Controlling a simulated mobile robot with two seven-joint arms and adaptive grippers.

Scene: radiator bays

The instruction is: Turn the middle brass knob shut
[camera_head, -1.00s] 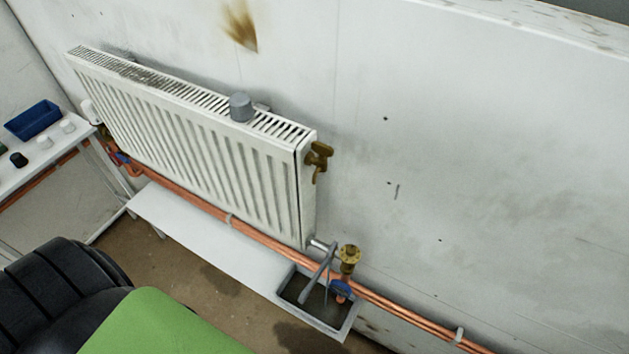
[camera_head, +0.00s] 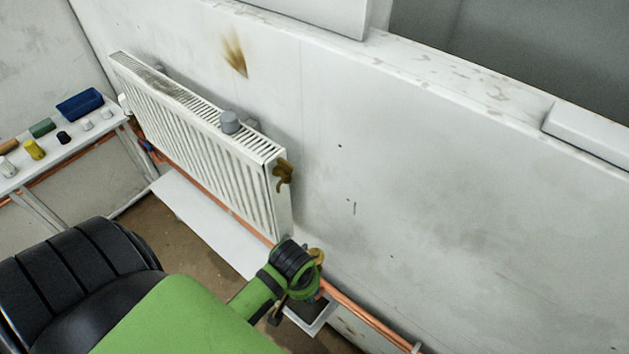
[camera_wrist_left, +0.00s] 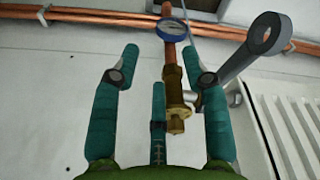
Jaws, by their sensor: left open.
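A brass valve with a knob-like end (camera_wrist_left: 177,100) stands between my left gripper's fingers in the left wrist view; contact cannot be told. My left gripper (camera_wrist_left: 163,65) is open, its teal fingers spread around the valve. In the head view my left gripper (camera_head: 293,265) is at the radiator's lower right corner and covers most of this valve, leaving a brass edge (camera_head: 317,257) visible. Another brass valve (camera_head: 284,172) sits at the radiator's upper right end. Which knob is the middle one cannot be told. My right gripper is out of view.
A blue-rimmed round part (camera_wrist_left: 172,29) and a grey ring-ended tool (camera_wrist_left: 263,35) are close to the fingers. Copper pipes (camera_head: 365,315) run below the white radiator (camera_head: 205,150). A grey tray (camera_head: 318,318) lies beneath. A side table (camera_head: 60,155) holds small items at left.

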